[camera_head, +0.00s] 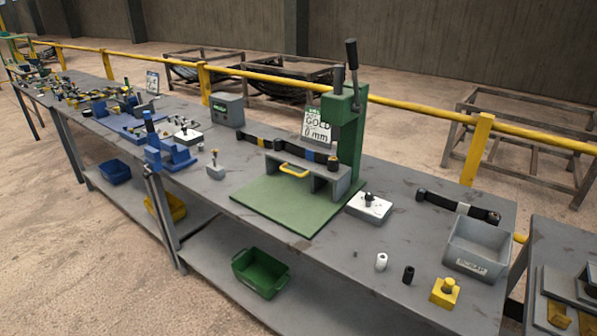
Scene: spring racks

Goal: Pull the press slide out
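The green press (350,135) stands on a green base plate (285,207) on the long grey workbench. A black lever rises at its top. A grey slide (307,169) with a yellow handle (293,171) on its front sits low in the press, under dark parts. I cannot tell how far in the slide sits. A sign reading "GOLD 0 mm" (317,130) is on the press. Neither of my grippers shows in the head view.
Right of the press are a white block (369,206), a grey bin (478,247), small white and black cylinders and a yellow block (444,292). Blue fixtures (168,150) stand to the left. A green bin (260,272) is on the lower shelf. A yellow rail runs behind.

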